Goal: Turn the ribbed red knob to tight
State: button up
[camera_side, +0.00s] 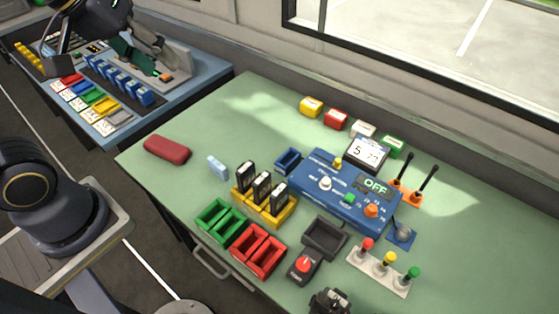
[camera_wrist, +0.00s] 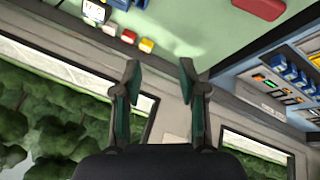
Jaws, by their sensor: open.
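The red knob (camera_side: 304,264) sits on a small dark box near the front edge of the green table. Its ribbing and the markings around it are too small to read, so I cannot tell its setting. My gripper (camera_wrist: 160,70) is open and empty in the wrist view, its two fingers wide apart. In the side view my gripper is at the top left, above the blue side console, far from the knob. The knob does not show in the wrist view.
A blue control box (camera_side: 330,200) with an OFF display stands behind the knob. A dark grey tray (camera_side: 325,238), red bins (camera_side: 258,250) and a white strip of coloured buttons (camera_side: 378,272) surround it.

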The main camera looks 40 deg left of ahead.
jog(key=shift+o, duration=0.8)
jog(key=w+d+f+n+g+h, duration=0.1)
jog(key=w+d+f+n+g, duration=0.1)
jog(key=w+d, duration=0.4)
jog(key=d+n, duration=0.1)
jog(key=d, duration=0.1)
jog(key=shift+w+d+g+h, duration=0.25)
jog(key=shift+d+g+h, duration=0.05)
jog(key=g, duration=0.6)
send_over(303, 264)
jog(key=w+a, duration=0.5)
notch_tip(303, 264, down, 17)
jog(key=shift+n, duration=0.3)
jog(key=x, duration=1.6)
jog(key=shift+s+d, duration=0.2)
jog(key=shift+d, duration=0.2)
grip_shut()
